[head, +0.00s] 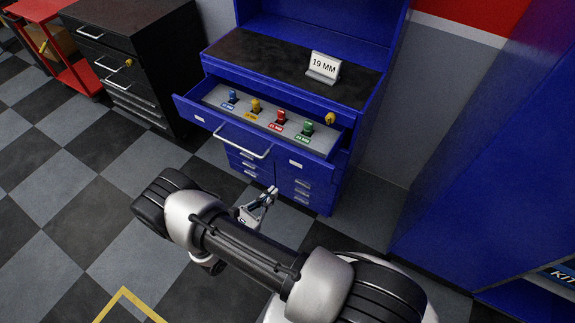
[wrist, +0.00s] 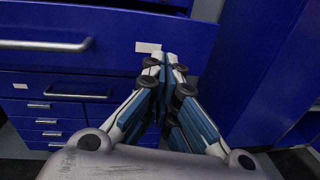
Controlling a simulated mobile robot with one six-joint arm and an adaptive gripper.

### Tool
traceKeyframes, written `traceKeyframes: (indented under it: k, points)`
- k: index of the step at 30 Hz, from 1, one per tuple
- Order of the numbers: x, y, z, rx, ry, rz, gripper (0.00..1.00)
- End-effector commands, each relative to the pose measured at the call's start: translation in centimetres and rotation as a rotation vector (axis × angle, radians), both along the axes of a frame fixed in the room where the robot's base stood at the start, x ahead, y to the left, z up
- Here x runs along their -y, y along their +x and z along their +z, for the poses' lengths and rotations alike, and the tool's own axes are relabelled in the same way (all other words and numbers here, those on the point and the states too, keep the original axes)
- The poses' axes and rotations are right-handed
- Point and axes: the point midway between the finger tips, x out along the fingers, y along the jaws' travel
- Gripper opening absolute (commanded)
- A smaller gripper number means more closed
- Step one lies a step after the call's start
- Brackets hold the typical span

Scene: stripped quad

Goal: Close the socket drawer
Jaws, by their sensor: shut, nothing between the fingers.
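The socket drawer (head: 222,130) is pulled out of the blue cabinet (head: 315,202). In it stand blue, yellow, red and green sockets on a grey tray, each with a label. Its front with a silver handle (head: 243,141) faces me. In the wrist view the drawer front (wrist: 100,58) fills the upper part, with the handle (wrist: 45,45) at the upper left. My gripper (head: 272,192) is shut and empty, in front of the drawer's right part. In the wrist view my gripper (wrist: 166,60) shows its fingertips together just below a white label (wrist: 148,47); I cannot tell whether they touch the front.
A sign reading "19 MM" (head: 323,66) stands on the cabinet's dark top. Smaller drawers (head: 250,165) below look shut. A black cabinet (head: 130,60) and a red cart (head: 50,50) stand left. A large blue unit (head: 490,150) stands right.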

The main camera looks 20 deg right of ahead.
Motion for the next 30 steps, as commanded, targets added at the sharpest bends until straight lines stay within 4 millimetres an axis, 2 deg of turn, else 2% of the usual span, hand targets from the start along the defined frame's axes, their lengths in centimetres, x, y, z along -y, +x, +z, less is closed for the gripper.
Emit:
traceKeyframes:
  k: [1,4,8,11,24,30]
  points:
    - [-0.2,-0.4,-1.2,-0.021,-0.026,0.043,0.00]
    - [-0.4,-0.8,-2.8,-0.042,-0.057,0.103,0.00]
    - [-0.4,-0.9,-3.6,-0.051,-0.071,0.133,0.00]
    - [0.4,-0.4,-3.7,-0.051,-0.071,0.132,0.00]
    - [7.6,4.7,-3.7,-0.050,-0.069,0.127,0.00]
    - [9.9,6.5,-3.7,-0.051,-0.070,0.129,0.00]
